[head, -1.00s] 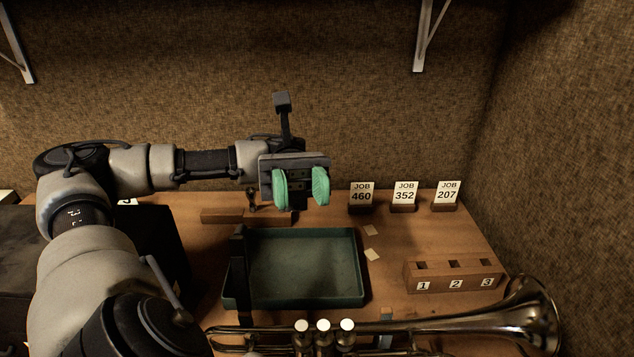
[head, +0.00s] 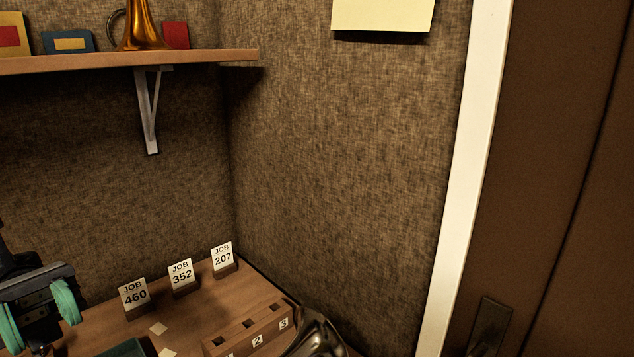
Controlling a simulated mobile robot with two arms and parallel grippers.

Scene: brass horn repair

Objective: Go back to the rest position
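My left gripper (head: 38,316) is at the lower left edge of the head view, above the workbench (head: 205,297). Its two green finger pads are apart with nothing between them. It is to the left of the job 460 card (head: 134,294). My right gripper is not in the view.
Job cards 352 (head: 181,275) and 207 (head: 222,257) stand at the back of the bench. A shelf (head: 130,58) overhangs; a brown door (head: 560,180) is right.

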